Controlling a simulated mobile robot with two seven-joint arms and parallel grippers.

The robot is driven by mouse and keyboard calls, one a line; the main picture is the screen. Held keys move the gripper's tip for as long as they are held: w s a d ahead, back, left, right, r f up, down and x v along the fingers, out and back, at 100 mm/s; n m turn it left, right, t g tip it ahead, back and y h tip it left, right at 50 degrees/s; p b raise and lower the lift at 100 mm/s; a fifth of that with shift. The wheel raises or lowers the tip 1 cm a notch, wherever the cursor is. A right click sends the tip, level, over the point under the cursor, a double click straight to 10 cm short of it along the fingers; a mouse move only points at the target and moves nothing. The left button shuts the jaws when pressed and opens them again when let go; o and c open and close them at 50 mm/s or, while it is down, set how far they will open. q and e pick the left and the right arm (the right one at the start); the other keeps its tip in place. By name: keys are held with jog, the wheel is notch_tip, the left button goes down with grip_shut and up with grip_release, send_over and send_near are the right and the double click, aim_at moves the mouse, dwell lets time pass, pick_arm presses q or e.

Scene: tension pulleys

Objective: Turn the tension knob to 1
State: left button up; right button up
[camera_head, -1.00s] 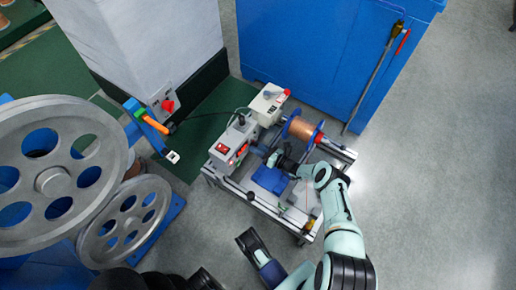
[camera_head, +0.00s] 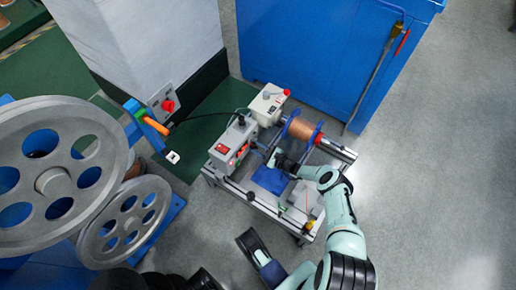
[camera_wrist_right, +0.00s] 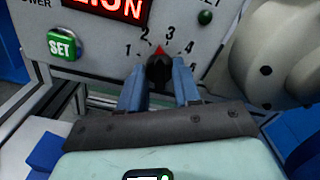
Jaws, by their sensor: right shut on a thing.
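The tension knob (camera_wrist_right: 158,70) is a small black knob with a red pointer on a grey control panel (camera_wrist_right: 98,70). Its pointer faces up, between the printed 2 and 3; the 1 is at the left of the dial. My right gripper (camera_wrist_right: 158,78) has one blue finger on each side of the knob and is shut on it. In the head view my right gripper (camera_head: 266,152) is beside the control box (camera_head: 229,145), and the knob is too small to make out.
A green SET button (camera_wrist_right: 62,45) and a lit red display (camera_wrist_right: 112,8) are on the panel. A copper wire spool (camera_head: 302,130) stands beside my right gripper. Large grey pulleys (camera_head: 60,150) are at the left, and a blue cabinet (camera_head: 310,50) is behind.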

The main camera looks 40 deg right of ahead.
pick_arm(q)
jog(key=w, duration=0.1)
jog(key=w+r+p, duration=0.1)
jog(key=w+t, duration=0.1)
jog(key=shift+w+d+r+p, duration=0.2)
jog(key=shift+r+p, duration=0.15)
jog(key=shift+r, duration=0.05)
pick_arm(e)
jog(key=n, duration=1)
jog(key=shift+n, duration=0.4)
jog(key=o, duration=1.1)
jog(key=shift+c, duration=0.2)
jog(key=p+v, duration=0.3)
jog(key=v, duration=0.9)
jog(key=shift+s+d+r+p, duration=0.1)
jog(key=shift+s+d+p, duration=0.1)
jog(key=shift+p, duration=0.15)
jog(key=shift+s, duration=0.5)
pick_arm(q)
jog(key=w+d+r+t, duration=0.1)
jog(key=w+r+t, duration=0.2)
jog(key=w+r, duration=0.3)
jog(key=shift+w+m, duration=0.4)
jog(key=shift+w, duration=0.35)
